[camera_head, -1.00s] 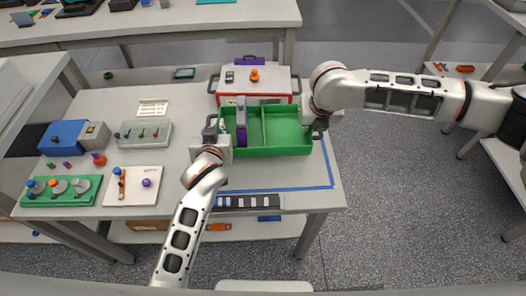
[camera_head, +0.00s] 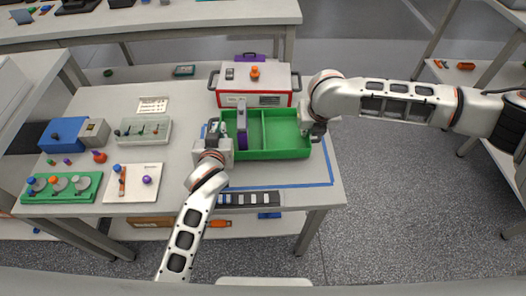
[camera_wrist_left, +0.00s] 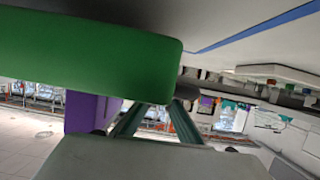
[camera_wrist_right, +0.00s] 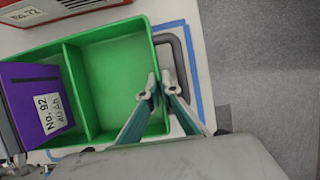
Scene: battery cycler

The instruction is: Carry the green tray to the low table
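The green tray (camera_head: 280,154) sits on the main table, with a divider and a grey-and-purple block (camera_head: 242,135) in its left compartment. The block shows a "No. 92" label in the right wrist view (camera_wrist_right: 32,98). My left gripper (camera_head: 214,132) is at the tray's left end; its fingertips (camera_wrist_left: 158,106) are close together by a dark handle (camera_wrist_left: 188,90) and partly hidden, so its grip is unclear. My right gripper (camera_head: 317,128) is at the right end. I cannot make out a low table.
A red-and-white instrument (camera_head: 262,98) stands just behind the tray. Blue tape (camera_head: 290,187) outlines table area around the tray. A black strip (camera_head: 248,198) lies in front. Small-part trays, including a green one (camera_head: 62,199), fill the table's left. Open floor (camera_head: 400,200) lies to the right.

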